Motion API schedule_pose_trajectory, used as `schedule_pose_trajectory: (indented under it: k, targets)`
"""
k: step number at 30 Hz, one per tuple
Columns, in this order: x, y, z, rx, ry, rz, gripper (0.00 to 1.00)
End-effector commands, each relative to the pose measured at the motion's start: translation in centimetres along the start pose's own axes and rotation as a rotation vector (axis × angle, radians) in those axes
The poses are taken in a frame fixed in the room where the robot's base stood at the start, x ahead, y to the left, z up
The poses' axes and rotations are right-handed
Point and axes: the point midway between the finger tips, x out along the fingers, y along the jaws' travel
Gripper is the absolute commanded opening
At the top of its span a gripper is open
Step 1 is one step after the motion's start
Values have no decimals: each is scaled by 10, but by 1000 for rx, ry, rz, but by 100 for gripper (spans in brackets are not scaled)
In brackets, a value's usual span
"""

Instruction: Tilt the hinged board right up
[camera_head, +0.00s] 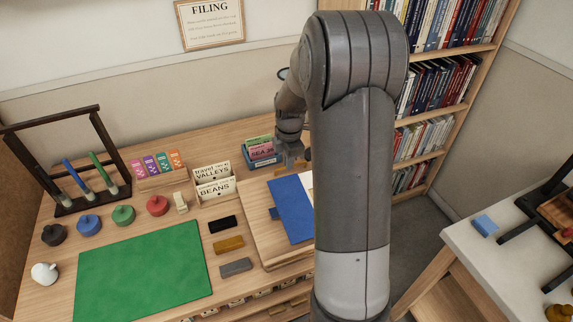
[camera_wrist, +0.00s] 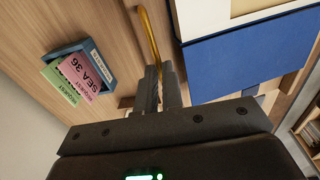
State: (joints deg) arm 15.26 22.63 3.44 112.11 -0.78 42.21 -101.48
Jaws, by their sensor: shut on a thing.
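The hinged board (camera_head: 250,213) is a pale wooden panel at the right of the desk in the head view, with a blue book or folder (camera_head: 291,209) lying on it. It looks low, near flat; its exact tilt is hard to tell. My gripper (camera_head: 291,164) is at the board's far side. In the wrist view, my gripper (camera_wrist: 161,80) is shut on a curved brass-coloured bar (camera_wrist: 150,38); how the bar joins the board is unclear. The blue cover (camera_wrist: 250,58) fills the upper right there. My arm hides the board's right part.
A blue box of cards (camera_head: 262,157) stands just left of my gripper, also in the wrist view (camera_wrist: 107,68). Left of the board are a card holder (camera_head: 215,190), small coloured blocks (camera_head: 229,244) and a green mat (camera_head: 140,270). A bookshelf (camera_head: 432,155) stands behind at right.

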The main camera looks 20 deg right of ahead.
Motion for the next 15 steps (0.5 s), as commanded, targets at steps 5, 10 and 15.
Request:
schedule_pose_trajectory:
  k: [5,10,15]
  targets:
    - [-22,-11,1,2,-2,84,0]
    - [-36,-21,1,2,-2,150,0]
    - [-43,-26,1,2,-2,181,0]
